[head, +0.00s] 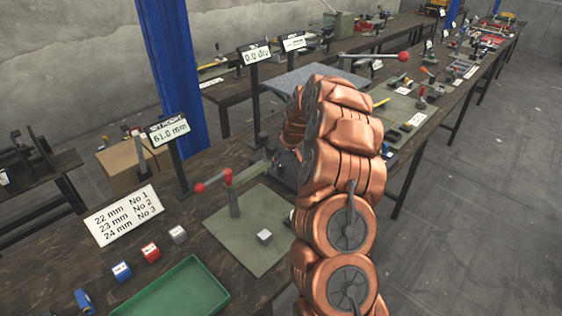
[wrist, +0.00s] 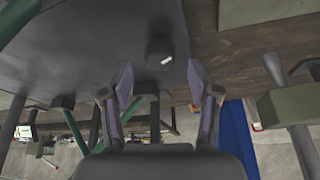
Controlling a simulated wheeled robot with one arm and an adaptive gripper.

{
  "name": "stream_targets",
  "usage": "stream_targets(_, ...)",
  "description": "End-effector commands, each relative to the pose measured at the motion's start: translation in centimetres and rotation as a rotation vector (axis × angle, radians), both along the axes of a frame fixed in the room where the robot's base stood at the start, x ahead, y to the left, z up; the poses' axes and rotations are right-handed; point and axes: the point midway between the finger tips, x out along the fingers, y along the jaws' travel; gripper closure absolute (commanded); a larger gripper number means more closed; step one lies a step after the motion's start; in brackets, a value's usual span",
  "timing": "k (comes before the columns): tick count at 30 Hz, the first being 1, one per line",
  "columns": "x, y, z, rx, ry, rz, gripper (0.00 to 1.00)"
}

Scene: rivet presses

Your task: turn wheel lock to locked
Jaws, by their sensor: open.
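My gripper (wrist: 160,76) is open in the wrist view, its two fingers spread apart with nothing between the pads. Just beyond the fingertips, and between them in the picture, is a short dark round knob (wrist: 158,48) with a white mark; it may be the wheel lock, but no label shows. It sits against the edge of a dark flat plate (wrist: 95,45). I cannot tell whether the fingers touch the knob. In the head view my copper arm hides my gripper and this spot.
A wooden bench (head: 62,255) holds a red-handled press (head: 234,205) on a green mat, a green tray (head: 178,296) and small coloured blocks. A "61.0 mm" sign (head: 169,130) and a blue column (head: 178,70) stand behind. Open floor (head: 470,190) lies to the right.

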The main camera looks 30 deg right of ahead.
Motion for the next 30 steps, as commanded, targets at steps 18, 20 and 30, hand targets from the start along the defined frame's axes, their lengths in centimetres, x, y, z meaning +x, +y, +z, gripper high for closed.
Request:
stream_targets(18,1.2,0.1,-2.4,-0.001,-0.003,0.002,0.4)
stream_targets(20,1.2,0.1,-2.4,-0.001,-0.003,0.002,0.46)
stream_targets(30,1.1,0.1,-2.4,-0.001,-0.002,0.002,0.82)
